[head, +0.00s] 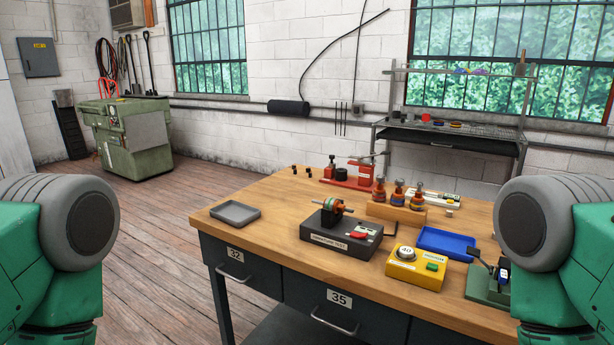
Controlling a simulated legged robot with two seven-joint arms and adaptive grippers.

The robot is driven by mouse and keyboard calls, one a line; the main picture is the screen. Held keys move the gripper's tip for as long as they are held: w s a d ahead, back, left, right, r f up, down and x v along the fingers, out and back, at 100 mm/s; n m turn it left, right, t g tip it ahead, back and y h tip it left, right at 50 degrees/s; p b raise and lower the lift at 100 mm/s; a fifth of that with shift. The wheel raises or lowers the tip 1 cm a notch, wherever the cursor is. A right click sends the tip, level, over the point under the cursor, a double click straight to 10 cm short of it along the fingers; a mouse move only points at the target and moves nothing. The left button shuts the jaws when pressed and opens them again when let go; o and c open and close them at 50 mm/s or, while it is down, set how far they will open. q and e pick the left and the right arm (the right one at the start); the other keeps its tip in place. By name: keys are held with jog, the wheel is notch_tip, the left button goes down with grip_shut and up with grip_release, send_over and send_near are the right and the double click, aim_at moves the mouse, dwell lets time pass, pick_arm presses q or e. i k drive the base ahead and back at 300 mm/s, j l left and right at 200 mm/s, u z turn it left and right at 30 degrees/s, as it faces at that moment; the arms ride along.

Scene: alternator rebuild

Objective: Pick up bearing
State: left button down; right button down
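I cannot make out for sure which thing is the bearing. Several small dark pieces (308,171) stand at the back left of the wooden workbench (270,205); they are too small to identify. A black tester box (328,239) near the front carries a copper-and-orange rotor (336,206). A wooden stand (396,213) behind it holds several copper-coloured parts. Neither of my grippers is in view; only green and grey parts of my arms show at the left and right edges.
An empty grey tray (235,214) lies at the bench's left front. A blue tray (446,243), a yellow box with a dial (415,269) and a green device (486,287) stand at the right. A red press-like tool (350,180) is at the back. Bare wood surrounds the grey tray.

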aim_at(405, 253)
jog(key=i+l+z, duration=0.55)
jog(key=k+j+z, duration=0.1)
jog(key=z, duration=1.3)
